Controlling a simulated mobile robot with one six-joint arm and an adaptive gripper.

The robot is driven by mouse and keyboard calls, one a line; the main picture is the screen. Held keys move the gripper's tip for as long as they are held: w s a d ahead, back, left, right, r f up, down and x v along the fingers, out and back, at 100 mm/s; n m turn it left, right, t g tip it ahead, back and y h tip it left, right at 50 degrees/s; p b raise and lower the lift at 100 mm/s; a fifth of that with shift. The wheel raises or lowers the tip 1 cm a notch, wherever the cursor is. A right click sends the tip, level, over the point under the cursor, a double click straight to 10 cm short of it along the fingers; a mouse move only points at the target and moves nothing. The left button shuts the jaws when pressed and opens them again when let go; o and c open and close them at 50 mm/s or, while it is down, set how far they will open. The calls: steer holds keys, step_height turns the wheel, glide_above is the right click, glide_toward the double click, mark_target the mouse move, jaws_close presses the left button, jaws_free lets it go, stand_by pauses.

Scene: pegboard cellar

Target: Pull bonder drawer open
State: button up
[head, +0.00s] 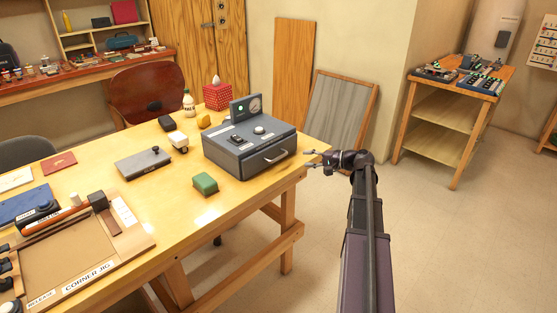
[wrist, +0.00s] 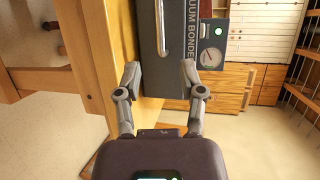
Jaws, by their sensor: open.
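The vacuum bonder (head: 240,152) is a dark grey box on the wooden table, with a gauge panel standing on top. Its front drawer carries a pale bar handle (head: 276,156), and the drawer front looks flush with the body. In the wrist view the handle (wrist: 161,28) shows at the top, ahead of the fingers, with the bonder's lettered side (wrist: 190,50) beside it. My gripper (head: 310,160) is open and empty, to the right of the handle and apart from it in the head view. In the wrist view the open fingers (wrist: 165,82) point towards the drawer front.
A green block (head: 205,184) lies in front of the bonder, and a grey flat box (head: 143,164) with a knob lies to its left. The table's right edge (head: 318,148) is close to my gripper. Clear floor (head: 430,250) lies to the right.

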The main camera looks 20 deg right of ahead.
mark_target(280, 158)
steer(key=b+x, duration=0.2)
steer(key=x, duration=0.9)
steer(key=shift+w+a, duration=0.15)
jaws_close()
steer(key=shift+a, duration=0.2)
